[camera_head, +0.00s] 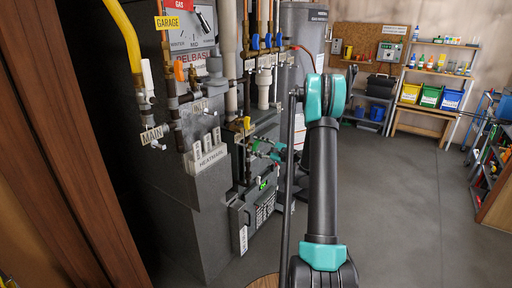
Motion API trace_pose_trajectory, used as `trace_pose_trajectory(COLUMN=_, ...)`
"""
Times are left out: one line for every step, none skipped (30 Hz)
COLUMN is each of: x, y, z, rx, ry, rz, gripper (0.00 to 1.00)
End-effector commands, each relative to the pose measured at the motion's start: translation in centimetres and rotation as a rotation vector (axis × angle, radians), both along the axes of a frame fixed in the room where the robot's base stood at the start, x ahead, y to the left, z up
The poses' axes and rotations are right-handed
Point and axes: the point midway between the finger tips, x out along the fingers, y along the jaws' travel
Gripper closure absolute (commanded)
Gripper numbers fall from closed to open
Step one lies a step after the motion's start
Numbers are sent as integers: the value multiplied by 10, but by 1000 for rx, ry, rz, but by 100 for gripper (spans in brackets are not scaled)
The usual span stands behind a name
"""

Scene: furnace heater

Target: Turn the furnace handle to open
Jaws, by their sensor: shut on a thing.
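The grey furnace (187,150) stands left of centre, with pipes, valves and white labels on its front. My arm rises in the middle of the head view and bends at a teal elbow. My gripper (264,150) shows small, with teal parts, left of the arm beside the furnace pipes. The fingertips are too small to make out, and the handle's exact angle cannot be told.
Several blue valve handles (268,41) sit on the pipes above. A yellow pipe (125,35) and a brown wooden edge (62,150) are at left. A grey tank (303,50) stands behind. A shelf with bins (431,96) is at back right.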

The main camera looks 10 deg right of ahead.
Motion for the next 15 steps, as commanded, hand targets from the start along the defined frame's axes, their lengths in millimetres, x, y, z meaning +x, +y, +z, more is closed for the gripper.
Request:
trace_pose_trajectory(x=-1, y=0, z=0, rx=-14, ry=-13, rz=0, gripper=80)
trace_pose_trajectory(x=0, y=0, z=0, rx=-22, ry=-21, rz=0, gripper=80)
trace_pose_trajectory(x=-1, y=0, z=0, rx=-30, ry=-29, rz=0, gripper=80)
trace_pose_trajectory(x=-1, y=0, z=-1, rx=-36, ry=-36, rz=0, gripper=80)
trace_pose_trajectory(x=-1, y=0, z=-1, rx=-42, ry=-42, rz=0, gripper=80)
trace_pose_trajectory(x=-1, y=0, z=-1, rx=-47, ry=-48, rz=0, gripper=80)
trace_pose_trajectory(x=-1, y=0, z=-1, rx=-50, ry=-50, rz=0, gripper=80)
trace_pose_trajectory(x=-1, y=0, z=-1, rx=-53, ry=-54, rz=0, gripper=80)
trace_pose_trajectory(x=-1, y=0, z=-1, rx=-56, ry=-57, rz=0, gripper=80)
trace_pose_trajectory(x=-1, y=0, z=-1, rx=-58, ry=-59, rz=0, gripper=80)
trace_pose_trajectory(x=-1, y=0, z=-1, rx=-60, ry=-61, rz=0, gripper=80)
trace_pose_trajectory(x=-1, y=0, z=-1, rx=-61, ry=-62, rz=0, gripper=80)
trace_pose_trajectory(x=-1, y=0, z=-1, rx=-62, ry=-63, rz=0, gripper=80)
trace_pose_trajectory(x=-1, y=0, z=-1, rx=-62, ry=-63, rz=0, gripper=80)
trace_pose_trajectory(x=-1, y=0, z=-1, rx=-62, ry=-63, rz=0, gripper=80)
